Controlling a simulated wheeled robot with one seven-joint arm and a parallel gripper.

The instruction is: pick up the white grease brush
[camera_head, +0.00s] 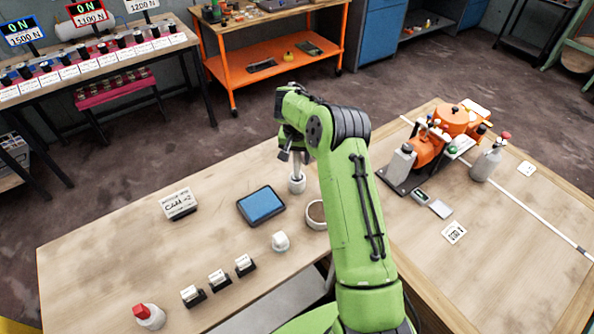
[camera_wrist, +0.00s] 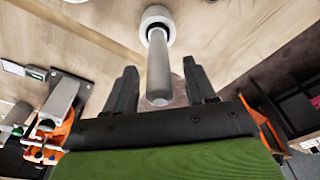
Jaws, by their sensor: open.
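The white grease brush appears to be the upright piece with a pale grey handle (camera_wrist: 158,68) and a round white base (camera_wrist: 157,17). In the head view its handle (camera_head: 296,167) rises from the white base (camera_head: 297,185) on the wooden table, just beyond my arm. My gripper (camera_wrist: 160,67) is open, one dark finger on each side of the handle in the wrist view. I see gaps on both sides and no contact. How deep the handle sits between the fingers is unclear. In the head view my arm partly hides the gripper.
A blue pad in a dark tray (camera_head: 262,206), a round bowl (camera_head: 317,214) and a small white piece (camera_head: 281,242) are nearby. Three small card holders (camera_head: 219,280) stand nearer. An orange machine (camera_head: 430,150) is at the right. The table's left part has clear room.

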